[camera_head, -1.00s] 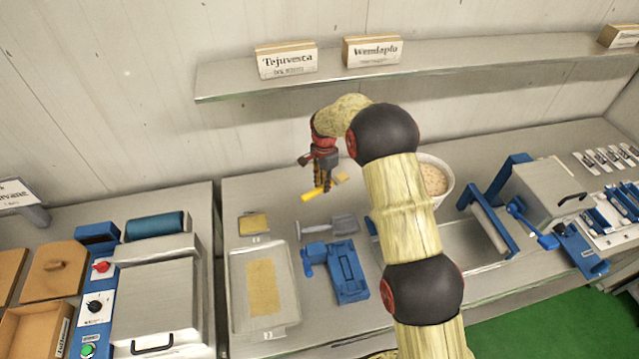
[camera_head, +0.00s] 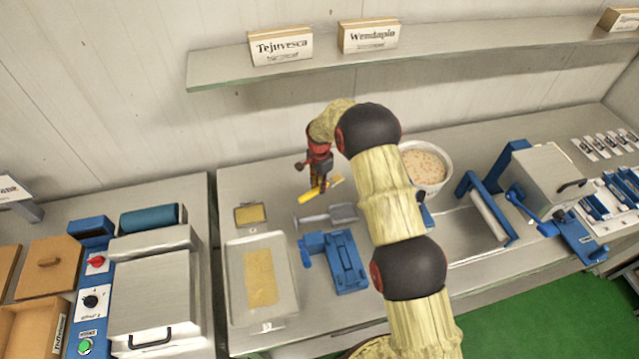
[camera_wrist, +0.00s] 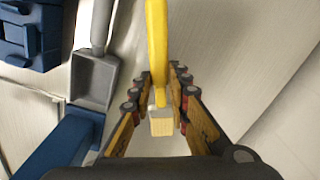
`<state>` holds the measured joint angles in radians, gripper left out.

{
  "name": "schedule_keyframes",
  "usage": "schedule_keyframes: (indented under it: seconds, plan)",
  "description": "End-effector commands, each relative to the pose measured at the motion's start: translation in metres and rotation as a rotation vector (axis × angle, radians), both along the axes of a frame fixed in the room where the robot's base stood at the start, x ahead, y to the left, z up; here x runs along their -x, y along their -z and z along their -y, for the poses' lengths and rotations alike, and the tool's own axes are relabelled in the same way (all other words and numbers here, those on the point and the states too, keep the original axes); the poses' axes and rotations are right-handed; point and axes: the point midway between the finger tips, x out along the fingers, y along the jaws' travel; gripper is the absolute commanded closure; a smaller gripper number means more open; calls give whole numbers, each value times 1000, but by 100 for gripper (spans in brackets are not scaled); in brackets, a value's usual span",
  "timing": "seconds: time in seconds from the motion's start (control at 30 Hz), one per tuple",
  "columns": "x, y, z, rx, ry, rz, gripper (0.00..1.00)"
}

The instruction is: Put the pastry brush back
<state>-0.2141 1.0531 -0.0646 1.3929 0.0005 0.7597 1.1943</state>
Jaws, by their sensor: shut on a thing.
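The pastry brush (camera_head: 313,195) has a yellow handle and a pale head. In the wrist view the brush (camera_wrist: 157,40) runs between my fingers, its handle toward the top and its pale bristle end nearest the palm. My gripper (camera_head: 319,184) is shut on it, above the back part of the steel counter behind the grey scoop. In the wrist view both fingers (camera_wrist: 160,92) flank the brush. I cannot tell whether the brush touches the counter.
A grey scoop (camera_head: 340,212) and blue device (camera_head: 345,262) lie in front. A tray (camera_head: 232,285) and a small dish (camera_head: 238,222) are at left. A white bowl (camera_head: 443,178) stands right, behind my arm. A shelf (camera_head: 220,74) with name signs hangs above.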

Motion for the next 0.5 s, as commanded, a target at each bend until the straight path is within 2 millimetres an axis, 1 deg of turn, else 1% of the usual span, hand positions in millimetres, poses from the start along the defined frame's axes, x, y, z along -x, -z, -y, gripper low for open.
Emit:
schedule_keyframes:
  seconds: [0.03,0.1,0.3,0.5]
  plan:
    - [0,8,0,1,0,-1,100]
    - [0,16,0,1,0,-1,100]
    - [0,34,0,1,0,-1,100]
    - [0,46,0,0,0,0,100]
